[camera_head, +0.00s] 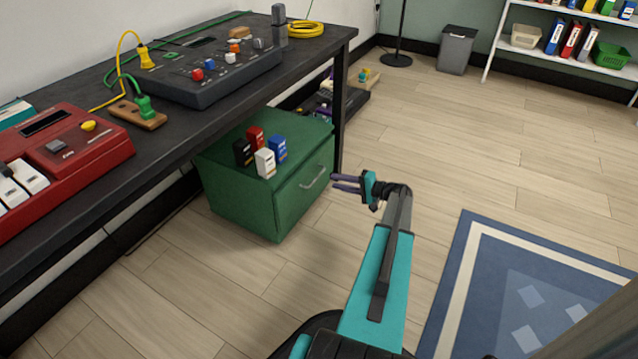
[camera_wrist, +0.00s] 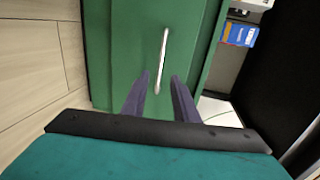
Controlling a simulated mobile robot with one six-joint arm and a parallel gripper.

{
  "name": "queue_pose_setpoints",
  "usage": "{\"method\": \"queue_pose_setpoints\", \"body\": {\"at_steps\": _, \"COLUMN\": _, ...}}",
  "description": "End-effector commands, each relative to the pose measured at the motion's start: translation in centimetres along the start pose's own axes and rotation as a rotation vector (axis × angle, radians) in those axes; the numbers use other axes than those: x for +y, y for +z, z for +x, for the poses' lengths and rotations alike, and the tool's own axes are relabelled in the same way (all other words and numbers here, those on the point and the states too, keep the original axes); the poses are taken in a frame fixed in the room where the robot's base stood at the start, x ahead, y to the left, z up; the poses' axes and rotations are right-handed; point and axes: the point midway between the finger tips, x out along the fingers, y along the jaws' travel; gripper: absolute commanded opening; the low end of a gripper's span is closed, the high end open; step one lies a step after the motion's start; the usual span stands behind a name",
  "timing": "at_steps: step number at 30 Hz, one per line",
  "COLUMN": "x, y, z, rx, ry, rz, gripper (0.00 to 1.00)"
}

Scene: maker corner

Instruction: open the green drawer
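The green drawer (camera_head: 303,185) is the front of a low green cabinet (camera_head: 229,188) under the dark workbench. It looks shut, flush with the cabinet. Its curved silver handle (camera_head: 313,178) is on the front face. In the wrist view the drawer front (camera_wrist: 128,50) fills the middle, and the handle (camera_wrist: 163,50) runs nearly upright in the picture. My gripper (camera_head: 335,183) is in front of the handle, its fingers pointing at it. In the wrist view my gripper (camera_wrist: 160,85) has its two dark fingers apart, one on each side of the handle's lower end. Nothing is visibly gripped.
Several small coloured boxes (camera_head: 265,163) stand on the cabinet top. The workbench (camera_head: 95,205) overhangs the cabinet and carries a red machine (camera_head: 85,160) and a dark console (camera_head: 205,80). A blue rug (camera_head: 490,290) lies at right. The floor (camera_head: 450,150) before the drawer is clear.

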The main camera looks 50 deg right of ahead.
Motion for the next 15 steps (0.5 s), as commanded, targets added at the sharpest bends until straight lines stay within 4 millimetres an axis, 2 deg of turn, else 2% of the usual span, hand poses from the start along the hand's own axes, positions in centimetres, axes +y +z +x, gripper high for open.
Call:
{"method": "queue_pose_setpoints", "body": {"at_steps": 6, "x": 0.2, "y": 0.0, "z": 3.4, "rx": -0.002, "ry": -0.001, "rz": 0.0, "gripper": 0.27}}
{"method": "queue_pose_setpoints", "body": {"at_steps": 15, "x": 0.2, "y": 0.0, "z": 7.0, "rx": -0.001, "ry": 0.0, "rz": 0.0, "gripper": 0.27}}
